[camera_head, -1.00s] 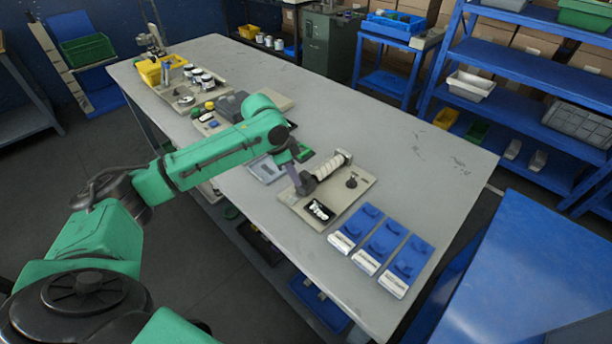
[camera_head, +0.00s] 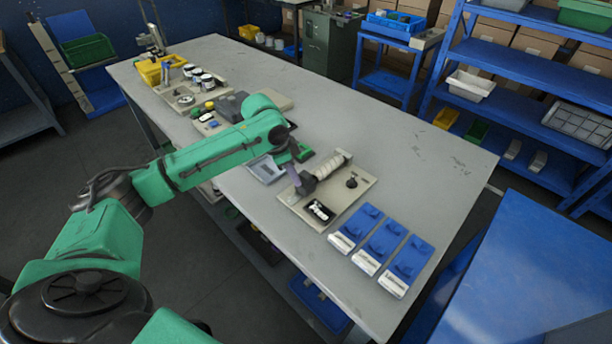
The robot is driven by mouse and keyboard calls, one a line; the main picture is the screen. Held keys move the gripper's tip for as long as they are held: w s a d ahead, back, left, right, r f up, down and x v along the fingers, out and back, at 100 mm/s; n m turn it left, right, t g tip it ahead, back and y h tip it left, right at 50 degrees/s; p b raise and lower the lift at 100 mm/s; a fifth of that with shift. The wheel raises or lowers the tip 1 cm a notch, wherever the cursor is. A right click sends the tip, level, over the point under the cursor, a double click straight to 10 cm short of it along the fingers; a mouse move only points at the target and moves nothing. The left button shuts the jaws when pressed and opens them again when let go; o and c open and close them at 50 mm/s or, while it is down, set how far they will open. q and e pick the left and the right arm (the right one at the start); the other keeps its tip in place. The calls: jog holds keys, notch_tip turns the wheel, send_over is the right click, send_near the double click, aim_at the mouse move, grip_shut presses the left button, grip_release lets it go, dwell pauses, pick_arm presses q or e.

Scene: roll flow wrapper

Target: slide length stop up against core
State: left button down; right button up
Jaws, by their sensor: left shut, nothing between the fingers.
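The wrapper fixture is a beige plate (camera_head: 345,208) on the table, with a pale, ribbed roll or core (camera_head: 331,165) lying along its back edge. A dark block (camera_head: 306,184), which looks like the length stop, sits at the roll's near left end. I cannot tell whether the block and the roll touch. My left gripper (camera_head: 299,188) comes down from the left with its fingers shut and empty, right beside the dark block on its left side. Its fingertips are small and partly blend with the block. My right gripper is not in view.
A dark knob (camera_head: 351,183) stands on the plate, near a black tray with a white piece (camera_head: 319,211). Several blue labelled holders (camera_head: 381,240) lie to the right. A grey tray (camera_head: 266,169) lies to the left.

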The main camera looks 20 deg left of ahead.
aim_at(302, 186)
pick_arm(q)
jog(key=shift+f, duration=1.15)
jog(key=shift+s, duration=0.2)
jog(key=shift+d+f+b, duration=0.1)
jog(key=shift+f+b, duration=0.05)
jog(key=shift+b, duration=0.15)
jog(key=shift+w+d, duration=0.35)
jog(key=shift+w, duration=0.55)
jog(key=shift+s+f+p, duration=0.1)
jog(key=shift+p, duration=0.6)
dwell(1.2)
